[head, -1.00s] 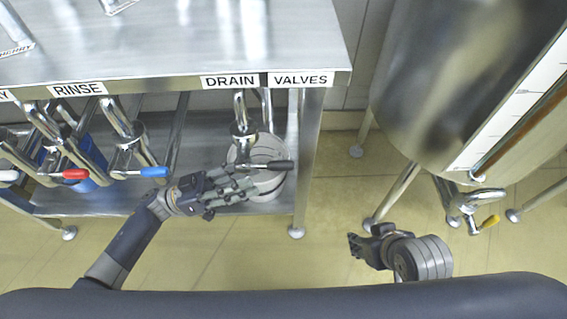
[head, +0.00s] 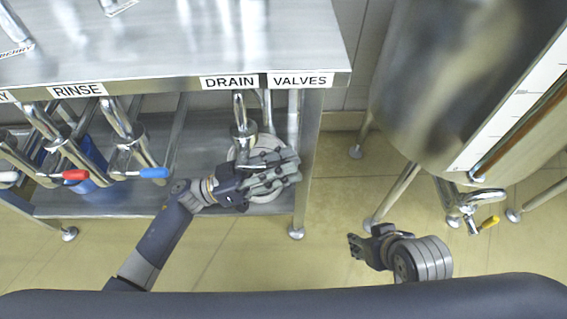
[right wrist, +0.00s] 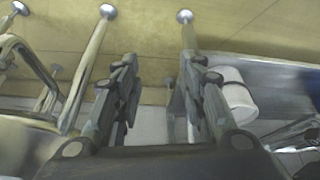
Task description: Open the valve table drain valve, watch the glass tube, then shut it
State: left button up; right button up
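The drain valve (head: 241,130) hangs below the DRAIN label (head: 230,81) on the steel valve table (head: 180,45). Its black lever is largely hidden behind my left gripper (head: 297,167). The gripper's fingers look spread and lie over the lever area; I cannot tell whether they touch it. My right gripper (head: 352,245) is away to the right, low over the floor. The right wrist view shows its two fingers apart with nothing between them (right wrist: 160,68). The glass tube (head: 519,137) runs beside a white scale on the tank (head: 430,90); its level is not clear.
A pale round container (head: 266,204) stands on the lower shelf (head: 120,201) beneath the drain valve. Red-handled (head: 76,175) and blue-handled (head: 153,173) valves are to the left. A yellow-handled valve (head: 488,223) sits under the tank. Floor between table and tank is clear.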

pick_arm(q)
grip_shut()
